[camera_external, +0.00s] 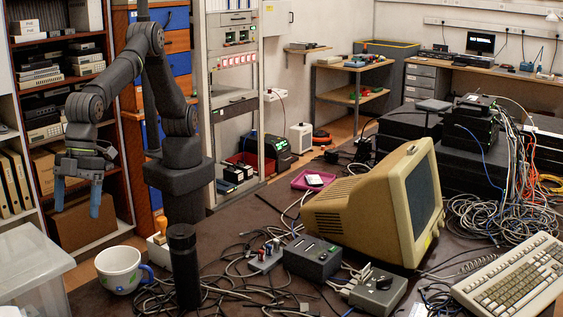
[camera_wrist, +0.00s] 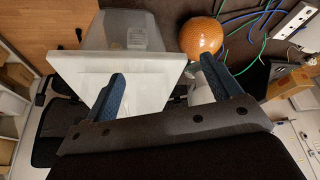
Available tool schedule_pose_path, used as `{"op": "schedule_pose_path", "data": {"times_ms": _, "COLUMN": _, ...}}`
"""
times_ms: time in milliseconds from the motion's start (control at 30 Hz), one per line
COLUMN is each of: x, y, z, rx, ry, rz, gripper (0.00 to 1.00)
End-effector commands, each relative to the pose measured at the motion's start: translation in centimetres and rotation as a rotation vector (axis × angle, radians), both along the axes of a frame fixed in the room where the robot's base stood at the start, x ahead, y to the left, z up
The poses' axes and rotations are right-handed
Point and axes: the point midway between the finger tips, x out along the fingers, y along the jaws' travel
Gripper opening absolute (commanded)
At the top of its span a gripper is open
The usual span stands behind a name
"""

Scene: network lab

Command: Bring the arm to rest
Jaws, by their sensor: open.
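My gripper (camera_external: 78,196) is at the left in the external view, raised beside the shelving with its blue fingers pointing down. The fingers are apart, with nothing held between them. In the wrist view my gripper (camera_wrist: 160,88) shows two blue fingers spread wide. Beyond them is a pale plastic box (camera_wrist: 90,64), well away from the fingertips. My arm is folded, with its elbow high and its forearm reaching left from the dark base column.
A white cup (camera_external: 118,268) and a clear bin (camera_external: 30,262) stand below my gripper. A beige monitor (camera_external: 345,215), cables and a keyboard (camera_external: 510,283) crowd the table. Shelving (camera_external: 105,110) stands close behind my gripper.

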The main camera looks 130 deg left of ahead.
Motion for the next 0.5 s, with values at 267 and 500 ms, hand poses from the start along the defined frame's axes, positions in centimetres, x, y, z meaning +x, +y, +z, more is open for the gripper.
{"op": "schedule_pose_path", "data": {"times_ms": 267, "x": 1.8, "y": -1.0, "z": -1.7, "rx": -0.001, "ry": 0.000, "rz": -0.048, "gripper": 0.83}}
{"op": "schedule_pose_path", "data": {"times_ms": 500, "x": 3.0, "y": -0.9, "z": -2.4, "rx": -0.002, "ry": -0.001, "rz": -0.050, "gripper": 0.83}}
